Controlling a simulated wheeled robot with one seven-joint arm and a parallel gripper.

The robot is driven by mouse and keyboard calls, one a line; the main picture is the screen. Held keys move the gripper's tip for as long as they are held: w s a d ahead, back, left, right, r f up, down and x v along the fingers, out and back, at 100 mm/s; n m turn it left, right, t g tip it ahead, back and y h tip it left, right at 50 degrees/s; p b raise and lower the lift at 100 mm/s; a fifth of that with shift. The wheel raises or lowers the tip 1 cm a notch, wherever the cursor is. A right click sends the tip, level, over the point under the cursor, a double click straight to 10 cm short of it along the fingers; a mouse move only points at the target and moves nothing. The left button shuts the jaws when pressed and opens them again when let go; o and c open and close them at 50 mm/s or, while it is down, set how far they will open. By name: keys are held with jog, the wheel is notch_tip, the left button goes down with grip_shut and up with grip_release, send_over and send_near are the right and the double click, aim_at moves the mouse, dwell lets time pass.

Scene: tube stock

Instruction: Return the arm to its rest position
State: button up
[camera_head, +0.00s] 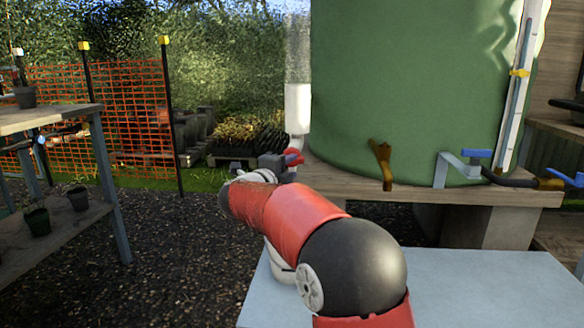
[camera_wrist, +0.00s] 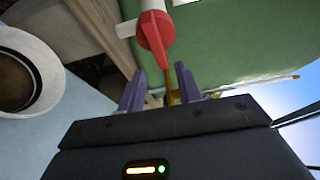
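My red and dark arm reaches forward over a pale blue-grey table (camera_head: 490,290). My gripper (camera_head: 273,165) is at its far end, beside a red-handled valve (camera_head: 293,157) below a white pipe (camera_head: 298,108). In the wrist view, the two purple-grey fingers of my gripper (camera_wrist: 158,88) stand apart. The red valve handle (camera_wrist: 154,34) lies just beyond their tips. I see nothing clamped between the fingers. Whether a finger touches the handle cannot be told.
A large green tank (camera_head: 420,90) stands on a wooden platform (camera_head: 430,193), with a brass tap (camera_head: 381,163) and a blue-handled valve (camera_head: 476,154). A shelf with pots (camera_head: 60,225) is at left. A white round-rimmed thing (camera_wrist: 50,75) shows at left in the wrist view.

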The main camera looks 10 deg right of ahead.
jog(key=s+a+r+n+t+y+p, duration=0.35)
jog(key=s+r+n+y, duration=0.25)
jog(key=r+n+y, duration=0.4)
jog(key=s+a+f+n+g+y+p, duration=0.1)
jog(key=s+a+f+n+y, duration=0.15)
jog(key=s+n, duration=0.6)
jog(key=s+d+f+n+g+p, duration=0.1)
jog(key=s+d+f+n+g, duration=0.1)
jog(key=s+f, duration=0.3)
jog(key=s+d+f+n+g+p, duration=0.1)
jog(key=s+d+f+n+g, duration=0.2)
jog(key=s, duration=1.1)
jog(key=s+d+f+n+g+p, duration=0.1)
jog(key=s+d+f+n+g, duration=0.1)
jog(key=s+f+g, duration=0.3)
jog(key=s+f+h, duration=0.1)
jog(key=s+f, duration=0.2)
jog(key=s, duration=0.2)
jog(key=shift+d+n+g, duration=0.2)
jog(key=shift+n+g, duration=0.15)
